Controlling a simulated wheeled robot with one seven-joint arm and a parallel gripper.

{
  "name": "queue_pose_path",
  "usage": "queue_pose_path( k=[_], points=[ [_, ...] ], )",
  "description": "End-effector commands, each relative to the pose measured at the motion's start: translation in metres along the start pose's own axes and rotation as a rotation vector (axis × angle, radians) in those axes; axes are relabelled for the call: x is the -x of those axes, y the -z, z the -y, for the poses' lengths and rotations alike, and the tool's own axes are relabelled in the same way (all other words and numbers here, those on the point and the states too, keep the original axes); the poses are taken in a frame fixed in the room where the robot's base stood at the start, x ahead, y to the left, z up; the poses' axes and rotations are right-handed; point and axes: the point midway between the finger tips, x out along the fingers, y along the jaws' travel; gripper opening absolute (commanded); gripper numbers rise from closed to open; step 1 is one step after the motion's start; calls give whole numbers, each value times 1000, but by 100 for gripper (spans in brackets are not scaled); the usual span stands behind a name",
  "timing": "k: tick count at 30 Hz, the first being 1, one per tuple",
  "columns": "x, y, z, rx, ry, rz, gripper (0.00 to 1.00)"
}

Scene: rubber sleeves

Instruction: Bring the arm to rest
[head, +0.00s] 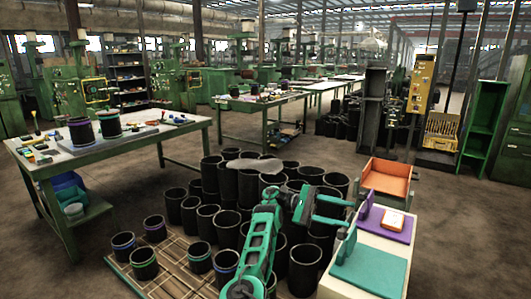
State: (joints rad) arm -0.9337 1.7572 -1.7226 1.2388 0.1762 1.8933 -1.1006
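My teal arm (262,242) rises from the bottom edge and bends right at its wrist. My gripper (347,213) points right, beside the pale cabinet. Its two dark fingers look spread apart, with nothing seen between them. Black rubber sleeves (211,222) stand upright in a dense group behind and around the arm; the arm hides some. Several sleeves with coloured bands (144,262) stand on a slatted wooden pallet (178,254) at lower left. Two more banded sleeves (82,131) stand on the green workbench at left.
The pale cabinet (345,288) carries a teal pad (371,270), a purple pad (390,225) and a small orange-and-white item (394,220). An orange-lined tray (387,180) stands behind it. The green workbench (130,141) bounds the left. Bare floor (460,235) lies at right.

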Motion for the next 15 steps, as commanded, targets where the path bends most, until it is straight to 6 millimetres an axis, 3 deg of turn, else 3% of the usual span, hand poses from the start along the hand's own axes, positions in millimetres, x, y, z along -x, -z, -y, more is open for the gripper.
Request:
queue_pose_path(
  k=[8, 11, 15],
  points=[
    [-40, -2, -29, 29, 95, -37, 40],
    [-63, -2, -41, 42, 147, -58, 40],
    [-110, 0, -60, 68, 250, -99, 40]
  ],
)
